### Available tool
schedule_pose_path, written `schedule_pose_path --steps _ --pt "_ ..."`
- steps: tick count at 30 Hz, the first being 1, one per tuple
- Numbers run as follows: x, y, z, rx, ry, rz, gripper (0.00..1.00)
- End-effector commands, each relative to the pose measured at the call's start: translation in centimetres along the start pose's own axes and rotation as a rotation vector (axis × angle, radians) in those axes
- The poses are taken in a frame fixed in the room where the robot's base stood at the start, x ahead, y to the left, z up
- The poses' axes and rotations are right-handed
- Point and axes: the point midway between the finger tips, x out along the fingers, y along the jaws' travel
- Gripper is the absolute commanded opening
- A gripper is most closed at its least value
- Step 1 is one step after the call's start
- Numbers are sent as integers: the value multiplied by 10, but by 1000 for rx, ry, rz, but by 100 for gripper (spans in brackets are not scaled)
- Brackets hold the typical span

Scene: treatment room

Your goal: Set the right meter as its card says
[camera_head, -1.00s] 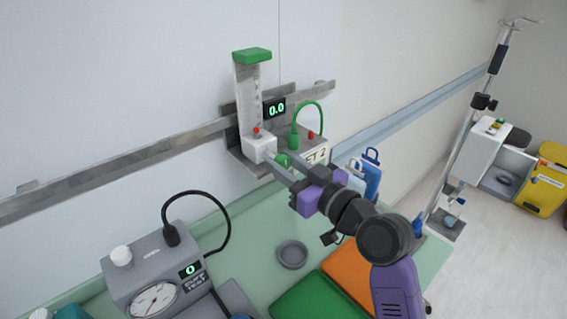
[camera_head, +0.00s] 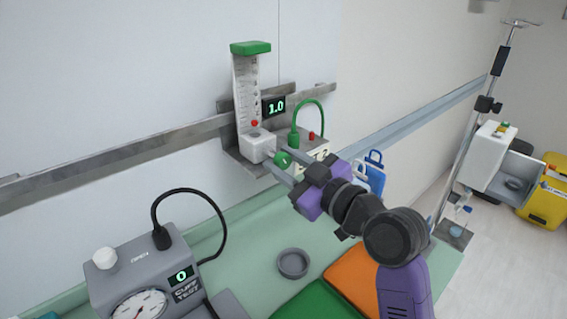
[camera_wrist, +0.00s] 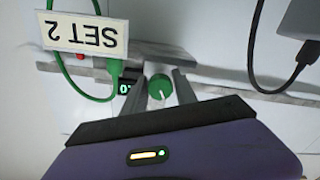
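The meter is a clear upright tube (camera_head: 246,90) with a green cap, on a white block fixed to the wall rail. A red ball (camera_head: 254,123) sits low in the tube, and the display (camera_head: 275,107) beside it reads 1.0. The meter's green knob (camera_wrist: 161,86) has a pale pointer line; it also shows in the head view (camera_head: 282,159). My gripper (camera_head: 284,163) has one finger on each side of the knob and appears closed on it. The card (camera_wrist: 85,35) reads SET 2, upside down in the wrist view; my gripper partly covers it in the head view.
A grey cuff tester (camera_head: 145,275) with a dial, a black hose and a display reading 0 stands at lower left. A grey round dish (camera_head: 292,263), a green pad and an orange pad (camera_head: 350,272) lie on the green table.

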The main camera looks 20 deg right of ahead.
Motion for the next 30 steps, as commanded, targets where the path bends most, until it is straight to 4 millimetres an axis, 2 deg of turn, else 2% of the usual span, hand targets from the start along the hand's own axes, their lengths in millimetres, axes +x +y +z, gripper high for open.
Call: schedule_pose_path --steps 1,2,19,30 --pt "0 0 0 0 0 0 46" --pt "0 0 0 0 0 0 51" --pt "0 -1 0 21 -3 -3 51" --pt "0 1 -6 292 -4 -3 51"
